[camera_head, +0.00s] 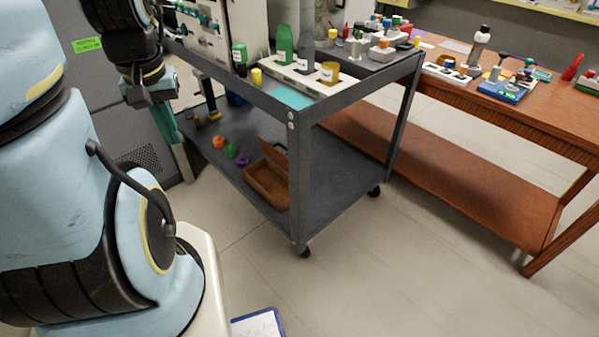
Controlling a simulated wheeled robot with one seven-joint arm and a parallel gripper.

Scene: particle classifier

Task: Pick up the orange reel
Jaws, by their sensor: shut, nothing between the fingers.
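The orange reel (218,142) rests on the lower shelf of the grey cart, towards its left end. A green reel (230,151) and a purple reel (242,160) lie in a row beside it. My gripper (168,122) hangs at the upper left, by the cart's left end, to the left of the orange reel and apart from it. It points downwards with its teal fingers together and nothing visible between them.
A brown open box (267,180) stands on the lower shelf (335,165), right of the reels. The cart's front post (298,185) and upper shelf edge (262,98) frame the opening. A wooden table (540,115) stands at right. The floor in front is mostly clear.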

